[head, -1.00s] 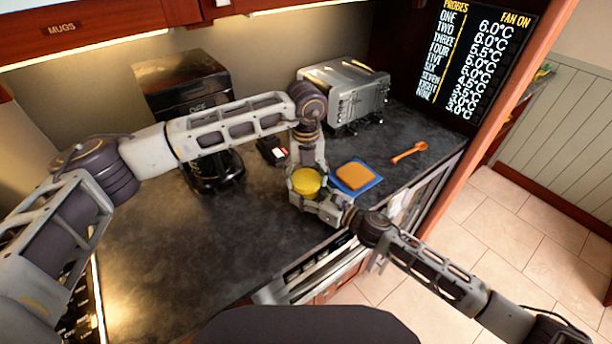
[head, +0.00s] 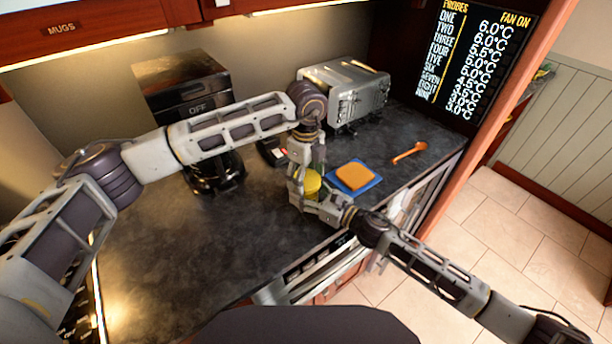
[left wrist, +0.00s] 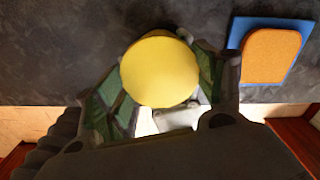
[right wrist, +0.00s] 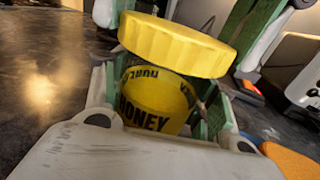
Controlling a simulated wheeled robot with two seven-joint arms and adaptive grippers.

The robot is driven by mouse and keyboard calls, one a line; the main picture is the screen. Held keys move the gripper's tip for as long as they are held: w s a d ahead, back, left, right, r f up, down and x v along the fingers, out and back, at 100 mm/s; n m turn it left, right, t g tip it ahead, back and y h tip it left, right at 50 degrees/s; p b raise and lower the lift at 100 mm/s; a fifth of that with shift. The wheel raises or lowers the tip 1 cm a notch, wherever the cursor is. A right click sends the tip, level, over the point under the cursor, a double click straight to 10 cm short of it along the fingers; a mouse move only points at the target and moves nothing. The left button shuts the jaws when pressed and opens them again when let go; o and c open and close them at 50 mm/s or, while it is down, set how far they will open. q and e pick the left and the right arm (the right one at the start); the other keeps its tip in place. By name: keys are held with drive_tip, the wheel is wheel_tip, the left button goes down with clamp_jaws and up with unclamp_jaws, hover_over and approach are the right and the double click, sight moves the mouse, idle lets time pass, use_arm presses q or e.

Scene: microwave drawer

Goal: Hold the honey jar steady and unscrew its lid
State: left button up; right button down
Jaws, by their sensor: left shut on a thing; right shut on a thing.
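The honey jar (right wrist: 150,108) is yellow with black HONEY lettering and stands on the dark counter. Its wide yellow lid (right wrist: 178,43) sits at its top, slightly tilted in the right wrist view; I cannot tell whether there is a gap beneath it. My left gripper (head: 304,172) comes from above, shut on the lid, with green-padded fingers on either side; the lid also shows in the left wrist view (left wrist: 160,72). My right gripper (head: 320,205) comes from the front right, shut around the jar body. In the head view, the grippers hide most of the jar.
An orange bread slice (head: 355,174) lies on a blue mat (head: 372,186) right of the jar. An orange spoon (head: 409,152) lies farther right. A silver toaster (head: 360,97) and a black coffee maker (head: 188,95) stand behind. The counter (head: 190,245) at front left is clear.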

sight(306, 179)
use_arm(q)
drive_tip(key=shift+n, duration=0.5)
drive_tip(key=shift+r, duration=1.1)
idle(0.8)
drive_tip(key=shift+r, duration=2)
use_arm(e)
drive_tip(key=shift+c, duration=1.9)
unclamp_jaws()
